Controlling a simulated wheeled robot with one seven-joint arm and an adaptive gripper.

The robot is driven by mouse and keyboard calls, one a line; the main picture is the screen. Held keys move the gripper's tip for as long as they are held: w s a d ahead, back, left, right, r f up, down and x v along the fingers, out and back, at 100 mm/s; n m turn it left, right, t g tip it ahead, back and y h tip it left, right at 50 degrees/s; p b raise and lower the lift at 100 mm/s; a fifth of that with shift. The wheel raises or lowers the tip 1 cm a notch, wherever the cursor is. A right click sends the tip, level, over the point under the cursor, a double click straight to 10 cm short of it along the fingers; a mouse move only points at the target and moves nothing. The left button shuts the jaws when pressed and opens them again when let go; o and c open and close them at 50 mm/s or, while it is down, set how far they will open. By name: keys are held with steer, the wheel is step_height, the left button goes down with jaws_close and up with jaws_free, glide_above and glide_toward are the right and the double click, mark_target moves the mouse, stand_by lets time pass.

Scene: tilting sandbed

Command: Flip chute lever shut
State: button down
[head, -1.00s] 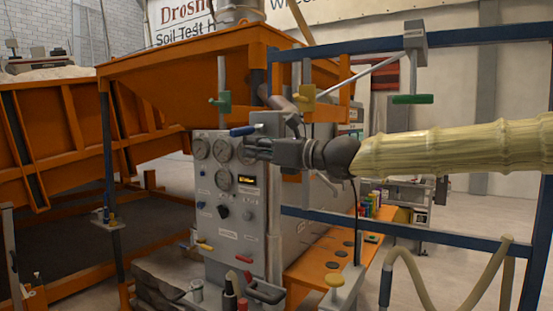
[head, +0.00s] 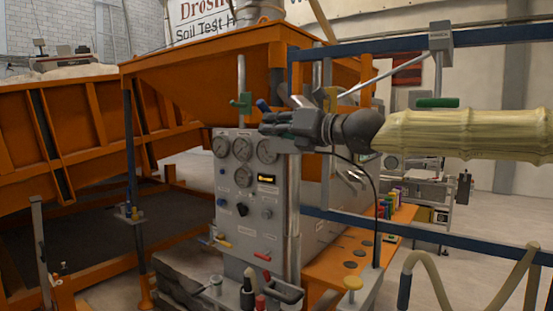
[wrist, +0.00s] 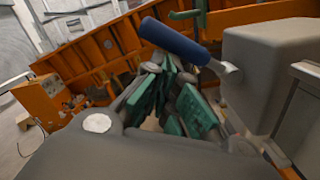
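A lever with a blue handle (wrist: 175,42) sits on a grey housing (wrist: 270,75) in the wrist view; I take it as the chute lever. In the head view only a short part of the blue handle (head: 263,105) shows, just above my gripper (head: 266,124). My gripper is in front of the top of the gauge panel and hides the lever's base. In the wrist view the green-padded fingers (wrist: 170,85) come together at the tips, with nothing seen between them. The handle lies just beyond and above the fingertips; I cannot tell whether they touch.
The grey gauge panel (head: 250,190) stands below, with small knobs and levers. An orange hopper (head: 200,75) is behind it. Blue frame rails (head: 400,233) cross at right. Green-handled (head: 241,103) and yellow-handled (head: 353,284) valves stand nearby. An orange shelf (head: 335,268) is lower right.

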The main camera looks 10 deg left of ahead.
steer(key=shift+r, duration=0.15)
stand_by(0.5)
steer(key=s+d+f+b, duration=0.2)
steer(key=s+d+f, duration=0.1)
steer(key=s+d, duration=0.4)
steer(key=shift+s+d+f, duration=0.2)
steer(key=shift+s+d, duration=0.05)
steer(key=shift+d, duration=0.5)
stand_by(0.5)
